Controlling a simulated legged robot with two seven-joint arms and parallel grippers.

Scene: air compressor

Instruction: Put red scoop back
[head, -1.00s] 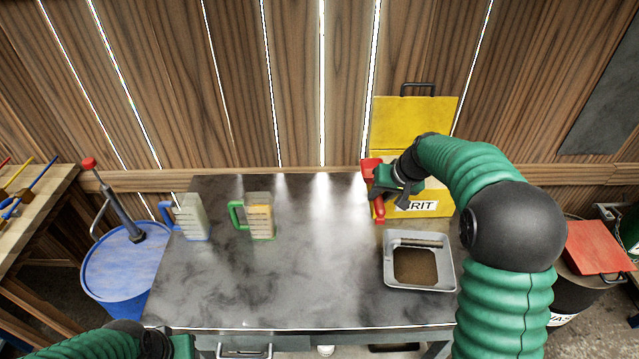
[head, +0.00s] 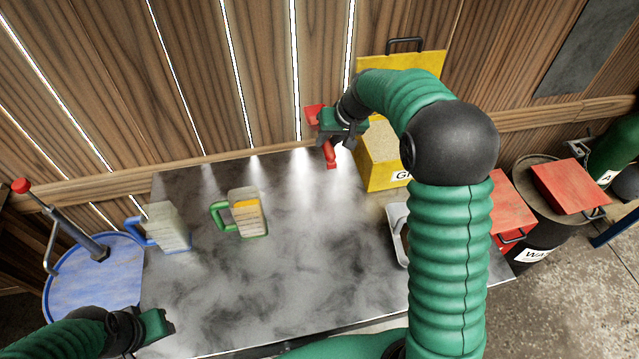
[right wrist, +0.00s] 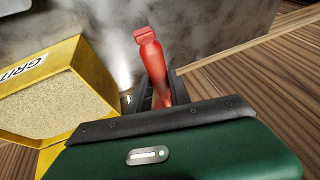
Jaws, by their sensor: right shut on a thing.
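The red scoop (head: 331,156) is in my right gripper (head: 328,133), left of the yellow grit box in the head view. Its handle hangs down toward the table and its wider red part (head: 314,115) shows above left of the jaws. In the right wrist view the red handle (right wrist: 152,62) sticks out beyond the gripper. The yellow grit box (head: 373,172) is open and holds pale grit, seen at left in the right wrist view (right wrist: 62,52). The scoop is beside the box, not over the grit. My left gripper (head: 152,332) is low at left; its jaws are unclear.
A blue-handled jug (head: 168,228) and a green-handled jug (head: 247,213) stand on the dark table (head: 290,270). A grey tray (head: 398,225) is partly hidden behind my right arm. A wooden wall stands close behind. The table's middle is clear.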

